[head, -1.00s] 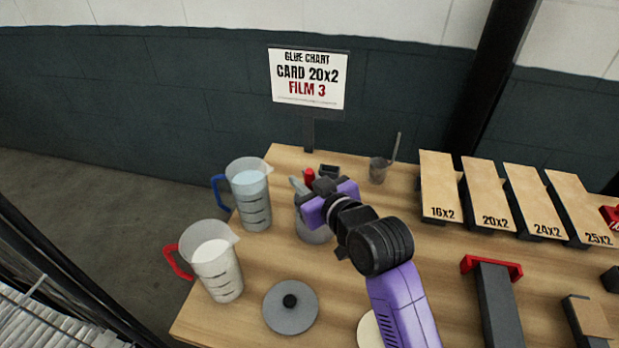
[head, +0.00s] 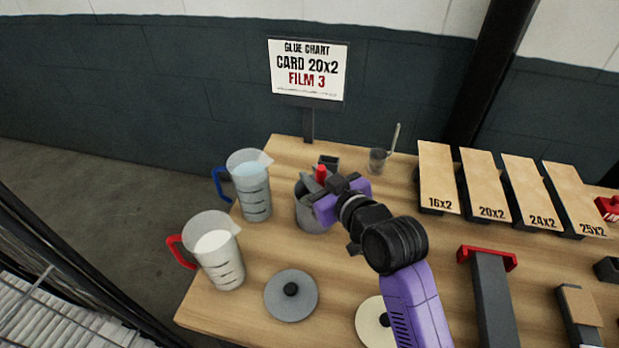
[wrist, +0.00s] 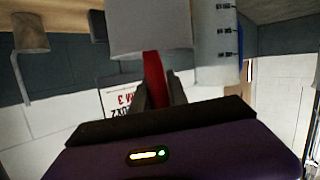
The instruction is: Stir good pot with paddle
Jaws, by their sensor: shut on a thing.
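A grey pot (head: 311,219) stands on the table behind the grey lid, partly covered by my gripper in the head view. It also shows in the wrist view (wrist: 150,28). My gripper (head: 316,186) is over the pot's rim. In the wrist view my gripper (wrist: 160,90) has its grey fingers shut on the red handle of the paddle (wrist: 153,75). The red handle top (head: 321,171) also shows in the head view. The handle runs toward the pot; the paddle's lower end is hidden, and I cannot see the pot's contents.
A blue-handled jug (head: 250,187) and a red-handled jug (head: 217,252) stand left of the pot. A grey lid (head: 290,297) lies in front; a cream round thing (head: 372,322) is partly behind my arm. A small cup (head: 378,161) stands behind. Labelled boards (head: 438,175) line the right.

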